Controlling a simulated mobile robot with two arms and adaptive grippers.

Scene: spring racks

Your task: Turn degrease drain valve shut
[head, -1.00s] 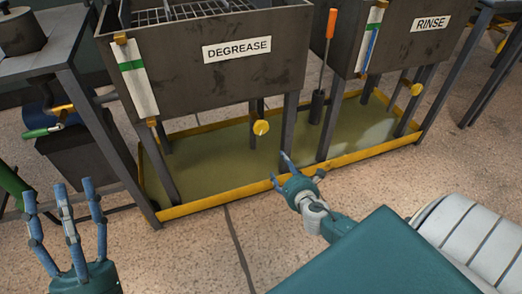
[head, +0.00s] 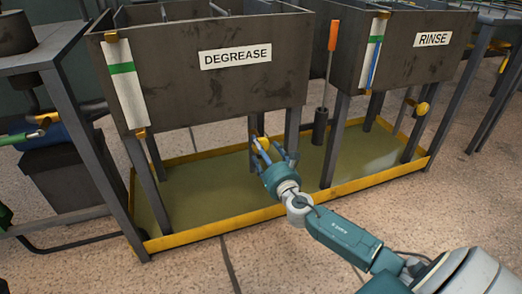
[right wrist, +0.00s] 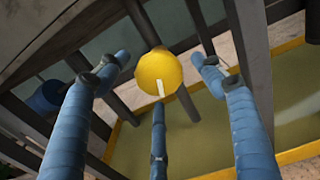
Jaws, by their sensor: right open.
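The degrease tank (head: 160,75) stands on legs in the head view, with its DEGREASE label (head: 235,56) on the front. Its drain valve has a round yellow knob (head: 262,144) below the tank. My right gripper (head: 264,152) reaches in from the lower right and is right at the knob, partly covering it. In the right wrist view the yellow knob (right wrist: 160,72) with a white mark lies between the spread blue fingers of my right gripper (right wrist: 160,85). The fingers are open; I cannot tell whether any touches the knob. My left gripper is out of view.
The rinse tank (head: 400,60) stands to the right, with its own yellow knob (head: 422,108). A yellow-rimmed tray (head: 200,228) lies under both tanks. An orange-handled tool (head: 333,36) stands upright between them. Tank legs (head: 335,140) flank the knob area. Floor in front is clear.

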